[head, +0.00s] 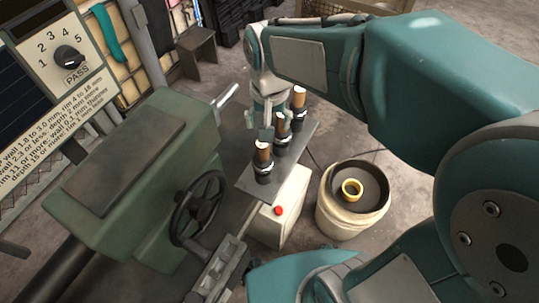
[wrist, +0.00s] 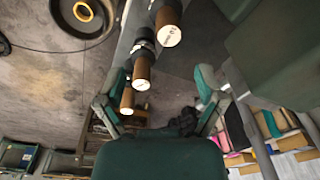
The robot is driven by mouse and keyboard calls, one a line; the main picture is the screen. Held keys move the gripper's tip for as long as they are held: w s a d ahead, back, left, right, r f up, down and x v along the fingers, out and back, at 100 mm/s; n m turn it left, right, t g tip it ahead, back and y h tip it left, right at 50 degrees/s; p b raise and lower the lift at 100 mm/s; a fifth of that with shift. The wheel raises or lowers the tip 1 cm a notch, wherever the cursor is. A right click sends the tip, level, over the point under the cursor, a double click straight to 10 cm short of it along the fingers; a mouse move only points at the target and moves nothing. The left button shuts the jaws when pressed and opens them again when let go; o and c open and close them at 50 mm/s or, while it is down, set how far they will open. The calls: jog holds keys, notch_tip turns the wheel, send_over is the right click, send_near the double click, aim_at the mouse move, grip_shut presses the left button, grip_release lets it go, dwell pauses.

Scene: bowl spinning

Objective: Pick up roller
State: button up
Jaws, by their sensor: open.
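Three rollers with brown handles stand upright in black holders on a narrow grey shelf (head: 243,183): a front roller (head: 263,153), a middle roller (head: 282,125) and a far roller (head: 299,96). My gripper (head: 266,130) is open, behind and left of the middle roller in the head view. In the wrist view my gripper (wrist: 162,82) has its fingers spread wide. The rollers show end-on there, at top (wrist: 168,22), centre (wrist: 143,68) and lower left (wrist: 127,101).
A green lathe-like machine (head: 130,185) with a black handwheel (head: 198,208) stands left of the shelf. A bucket (head: 345,215) with a yellow ring (head: 352,188) stands to its right. A panel with a dial (head: 68,57) is at upper left.

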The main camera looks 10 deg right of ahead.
aim_at(262, 153)
jog(key=shift+w+a+f+g, duration=0.2)
jog(key=shift+w+a+f, duration=0.2)
jog(key=shift+f, duration=0.2)
jog(key=shift+w+a+f+g, duration=0.2)
jog(key=shift+w+a+f, duration=0.2)
jog(key=shift+f, duration=0.15)
notch_tip(262, 153, down, 5)
jog(key=shift+s+f, duration=0.1)
jog(key=shift+f, duration=0.05)
notch_tip(262, 153, down, 5)
jog(key=shift+s+d+f, duration=0.1)
jog(key=shift+d+f, duration=0.05)
jog(key=shift+f, duration=0.05)
grip_shut()
